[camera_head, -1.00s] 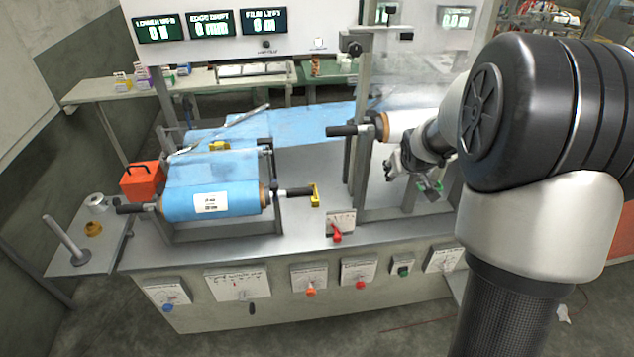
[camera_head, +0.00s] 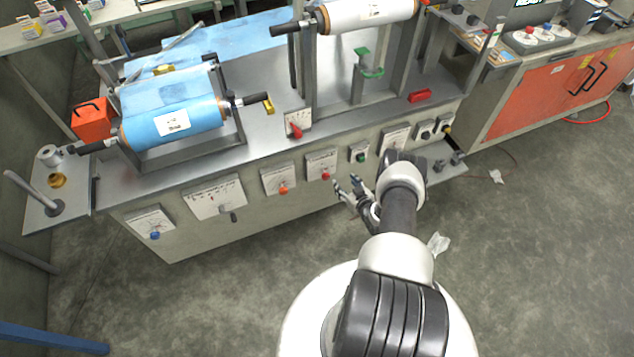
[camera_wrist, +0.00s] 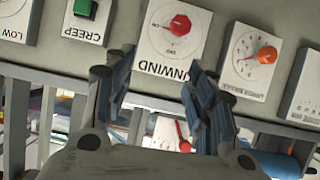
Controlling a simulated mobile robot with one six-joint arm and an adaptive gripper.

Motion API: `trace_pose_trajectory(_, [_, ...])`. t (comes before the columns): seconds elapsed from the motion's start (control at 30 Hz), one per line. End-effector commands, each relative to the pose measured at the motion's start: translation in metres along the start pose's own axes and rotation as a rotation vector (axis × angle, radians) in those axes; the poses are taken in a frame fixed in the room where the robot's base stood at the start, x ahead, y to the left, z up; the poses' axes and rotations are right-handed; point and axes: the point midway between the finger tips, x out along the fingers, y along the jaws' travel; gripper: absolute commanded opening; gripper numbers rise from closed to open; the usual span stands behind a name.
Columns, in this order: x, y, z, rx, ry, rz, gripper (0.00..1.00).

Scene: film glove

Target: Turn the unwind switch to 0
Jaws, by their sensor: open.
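The unwind switch is a red knob (camera_wrist: 180,25) on a white plate lettered "UNWIND" (camera_wrist: 155,58) in the wrist view, where the lettering appears upside down. In the head view, the red knob (camera_head: 325,175) sits on the cabinet's front face between an orange knob and a green button. The small marks around it are too small to read surely, so its setting is unclear. My gripper (camera_head: 347,184) is open and empty, in front of the panel and slightly right of the knob. In the wrist view, the fingers (camera_wrist: 160,72) stand apart, with the plate showing beyond their tips.
The green creep button (camera_head: 359,155) and the orange knob (camera_head: 283,189) flank the switch. A red lever (camera_head: 295,131) stands on a plate above the panel. A blue film roll (camera_head: 172,122) sits on the machine at left. Open floor lies before the cabinet.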

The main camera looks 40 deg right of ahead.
Motion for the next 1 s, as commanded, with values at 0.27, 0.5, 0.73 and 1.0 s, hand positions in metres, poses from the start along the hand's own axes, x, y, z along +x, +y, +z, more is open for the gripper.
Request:
trace_pose_trajectory(0.27, [-0.013,-0.015,0.038,0.036,0.050,-0.006,0.51])
trace_pose_trajectory(0.5, [0.025,-0.017,0.039,0.033,0.051,-0.009,0.51])
trace_pose_trajectory(0.73, [0.076,-0.017,0.037,0.034,0.051,-0.008,0.51])
trace_pose_trajectory(1.0, [0.131,-0.017,0.035,0.035,0.050,-0.006,0.51])
